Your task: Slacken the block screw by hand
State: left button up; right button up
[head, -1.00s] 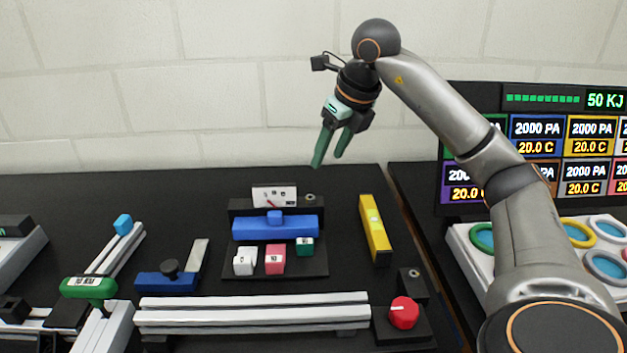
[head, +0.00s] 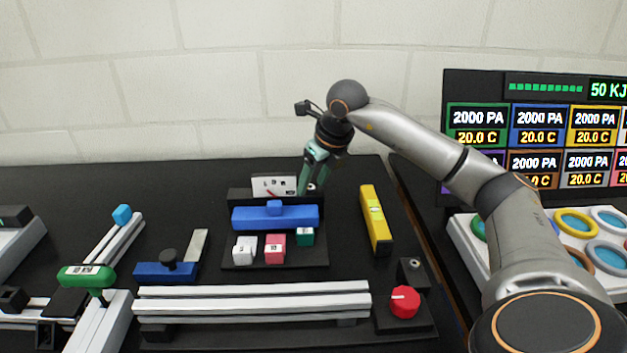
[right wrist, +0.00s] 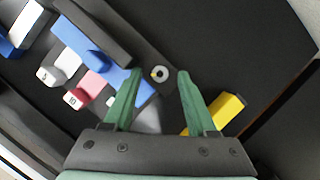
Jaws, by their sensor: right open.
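A small round screw head with a pale ring and dark centre (right wrist: 159,74) sits on a black block (right wrist: 95,28) at the back of the fixture. My right gripper (head: 312,188) is open, pointing down over the right end of this block. In the right wrist view its green fingers (right wrist: 160,85) stand on either side of the screw head, with a gap on both sides; I cannot tell how high they are above it. In the head view the fingers partly hide the screw. My left gripper is not in view.
A red knob (head: 404,302) and another black block with a screw (head: 413,272) stand at the front right.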

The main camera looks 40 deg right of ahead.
jog(key=shift+c, duration=0.3)
grip_shut()
dwell(0.3)
